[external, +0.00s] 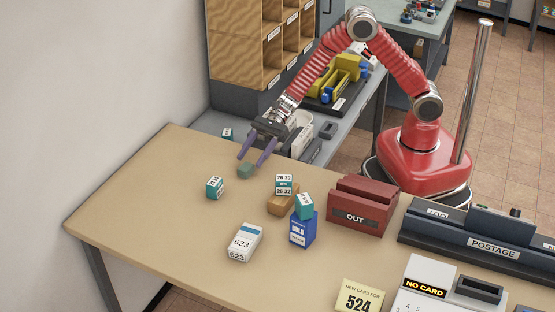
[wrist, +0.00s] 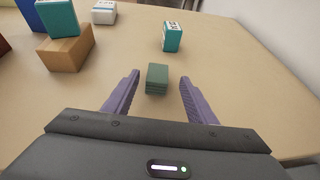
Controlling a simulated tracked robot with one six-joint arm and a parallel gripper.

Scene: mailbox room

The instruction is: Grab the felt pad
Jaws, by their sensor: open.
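The felt pad looks like a small green layered block (external: 246,170) on the tan table, near its back edge in the external view. In the wrist view the felt pad (wrist: 157,79) lies between and slightly beyond the tips of my two purple fingers. My gripper (external: 254,157) is open and low over the table, with a finger on either side of the pad's near end. The wrist view shows my gripper (wrist: 158,80) with clear gaps between each finger and the pad. Whether the fingers touch the table cannot be told.
A teal box (external: 215,187) stands near the pad. A wooden block (external: 283,200) bears a teal box. A blue HOLD box (external: 303,230), a white 623 stack (external: 244,243) and a red OUT tray (external: 358,205) stand farther off. Bare table surrounds the pad.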

